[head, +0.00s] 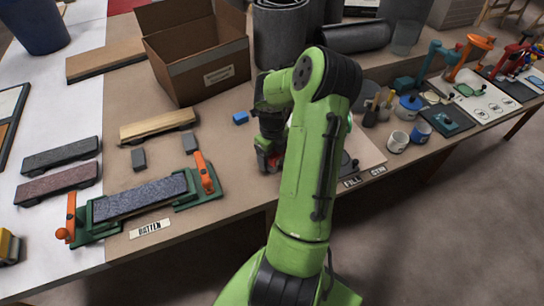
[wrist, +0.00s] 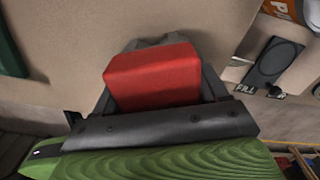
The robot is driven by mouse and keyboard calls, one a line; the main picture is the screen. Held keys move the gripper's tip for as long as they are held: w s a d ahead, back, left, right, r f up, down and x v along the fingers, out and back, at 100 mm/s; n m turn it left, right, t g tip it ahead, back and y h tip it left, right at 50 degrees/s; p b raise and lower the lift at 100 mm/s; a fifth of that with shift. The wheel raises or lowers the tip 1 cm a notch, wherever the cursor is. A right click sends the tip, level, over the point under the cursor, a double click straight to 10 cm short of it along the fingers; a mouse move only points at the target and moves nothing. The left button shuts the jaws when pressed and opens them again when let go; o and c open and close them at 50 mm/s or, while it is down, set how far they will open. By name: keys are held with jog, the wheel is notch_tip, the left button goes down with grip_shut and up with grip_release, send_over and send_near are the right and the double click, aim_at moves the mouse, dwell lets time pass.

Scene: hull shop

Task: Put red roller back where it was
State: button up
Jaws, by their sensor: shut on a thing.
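My gripper (head: 270,152) is low over the brown bench near its front edge, right of the batten clamp. In the wrist view the gripper (wrist: 158,60) is shut on the red roller (wrist: 152,76), a red block-like piece between the dark fingers. In the head view only a bit of the red roller (head: 263,160) shows; my arm and gripper hide the rest. I cannot tell whether it touches the bench.
The clamp (head: 140,197) with a grey bar stands left, by a BATTEN label (head: 150,228). An open cardboard box (head: 197,52) is behind, a small blue block (head: 240,117) nearby. FILL (head: 350,182) marks the bench edge at right. Cups and coloured tools stand farther right.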

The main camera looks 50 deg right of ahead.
jog(key=shift+s+a+f+b, duration=0.1)
jog(key=shift+f+b, duration=0.3)
jog(key=shift+s+f, duration=0.1)
jog(key=shift+f, duration=0.1)
grip_shut()
jog(key=o, duration=1.5)
grip_release()
jog(key=shift+f, duration=0.1)
jog(key=shift+a, duration=0.1)
